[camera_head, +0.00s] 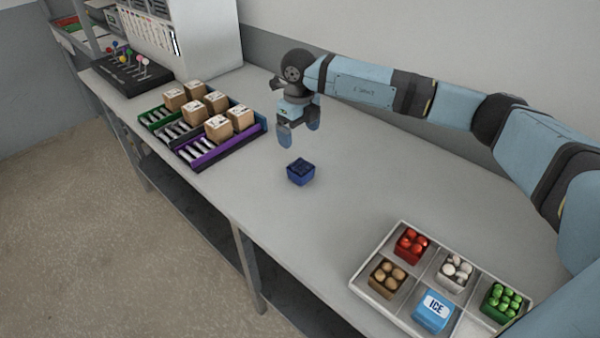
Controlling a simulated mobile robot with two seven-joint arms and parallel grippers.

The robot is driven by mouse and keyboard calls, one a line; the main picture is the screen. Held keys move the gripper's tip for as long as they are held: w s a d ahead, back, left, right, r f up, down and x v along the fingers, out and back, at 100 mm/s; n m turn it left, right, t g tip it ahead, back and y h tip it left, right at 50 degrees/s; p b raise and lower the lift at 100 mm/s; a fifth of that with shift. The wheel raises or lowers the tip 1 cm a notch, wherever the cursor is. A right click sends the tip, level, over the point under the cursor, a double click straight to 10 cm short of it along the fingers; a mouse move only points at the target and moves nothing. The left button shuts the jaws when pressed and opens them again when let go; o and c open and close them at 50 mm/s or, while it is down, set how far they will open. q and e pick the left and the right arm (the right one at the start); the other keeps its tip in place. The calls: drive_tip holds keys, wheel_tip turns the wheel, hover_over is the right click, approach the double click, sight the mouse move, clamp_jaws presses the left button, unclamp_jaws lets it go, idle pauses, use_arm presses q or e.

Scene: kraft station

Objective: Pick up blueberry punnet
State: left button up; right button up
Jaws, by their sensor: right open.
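The blueberry punnet (301,173) is a small dark blue square tub with dark contents. It sits upright on the grey counter (350,210), apart from other objects. My right gripper (298,133) points down above and behind the punnet, with its two blue fingers apart and nothing between them. The fingertips do not touch the punnet. My left gripper is not in view.
A white divided tray (395,319) at the front right holds punnets of red, brown, white and green produce and a blue ICE pack (433,311). Coloured racks with several cardboard boxes (218,128) stand left of the punnet. The counter around the punnet is clear.

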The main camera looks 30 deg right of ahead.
sight(301, 165)
drive_tip(key=f, duration=0.7)
drive_tip(key=shift+s+a+f+p, duration=0.1)
drive_tip(key=shift+s+p, duration=0.15)
drive_tip(key=shift+p, duration=0.05)
drive_tip(key=shift+s+f+p, duration=0.1)
drive_tip(key=shift+f+p, duration=0.25)
drive_tip(key=shift+f, duration=2.6)
drive_tip(key=c, duration=1)
drive_tip(key=shift+r, duration=0.15)
